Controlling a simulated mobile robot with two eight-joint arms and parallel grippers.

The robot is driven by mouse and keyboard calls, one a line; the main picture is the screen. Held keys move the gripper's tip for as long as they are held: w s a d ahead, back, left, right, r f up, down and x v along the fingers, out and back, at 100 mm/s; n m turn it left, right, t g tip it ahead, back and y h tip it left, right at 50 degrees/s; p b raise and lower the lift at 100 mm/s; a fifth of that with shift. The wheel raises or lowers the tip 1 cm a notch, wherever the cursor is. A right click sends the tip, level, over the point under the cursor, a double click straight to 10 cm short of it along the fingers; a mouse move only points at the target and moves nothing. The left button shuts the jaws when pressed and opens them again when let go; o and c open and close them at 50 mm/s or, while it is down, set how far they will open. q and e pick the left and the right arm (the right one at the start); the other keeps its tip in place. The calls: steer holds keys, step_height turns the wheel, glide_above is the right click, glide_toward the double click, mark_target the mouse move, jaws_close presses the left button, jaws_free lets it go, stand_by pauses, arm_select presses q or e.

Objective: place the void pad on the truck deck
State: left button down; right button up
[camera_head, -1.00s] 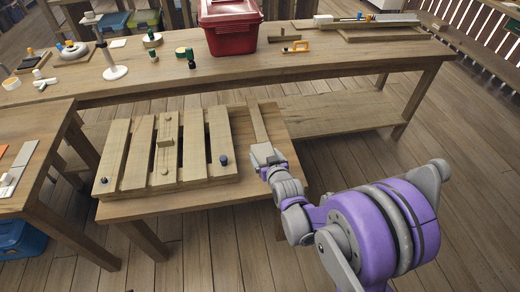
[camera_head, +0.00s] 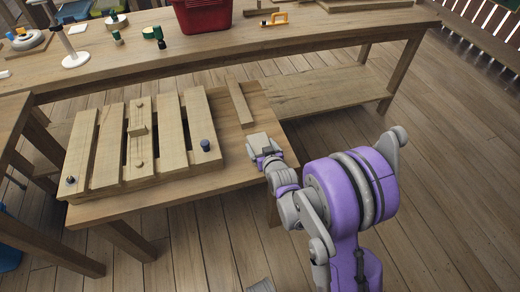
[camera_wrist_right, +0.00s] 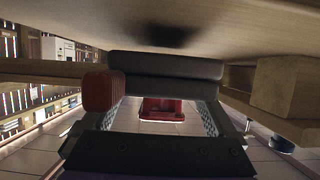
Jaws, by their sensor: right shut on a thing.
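A slatted wooden deck (camera_head: 106,143) lies on the low table, with long pale boards and gaps between them. My right gripper (camera_head: 264,146) is just right of the deck, over the low table's bare right part. In the wrist view it is shut on a dark grey, slab-like thing (camera_wrist_right: 165,67), close to a wooden surface. I cannot tell for sure that this is the void pad. A red ribbed piece (camera_wrist_right: 103,92) shows beside it. My left gripper is not in view.
A dark blue knob (camera_head: 205,146) stands on the deck's near right corner, a smaller one (camera_head: 70,181) at the near left. A loose wooden strip (camera_head: 240,103) lies behind my gripper. A long bench (camera_head: 330,45) behind carries a red bin (camera_head: 203,14) and small parts.

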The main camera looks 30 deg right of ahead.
steer(key=shift+f, duration=0.75)
steer(key=shift+f, duration=0.1)
steer(key=o, duration=1)
steer(key=shift+o, duration=0.2)
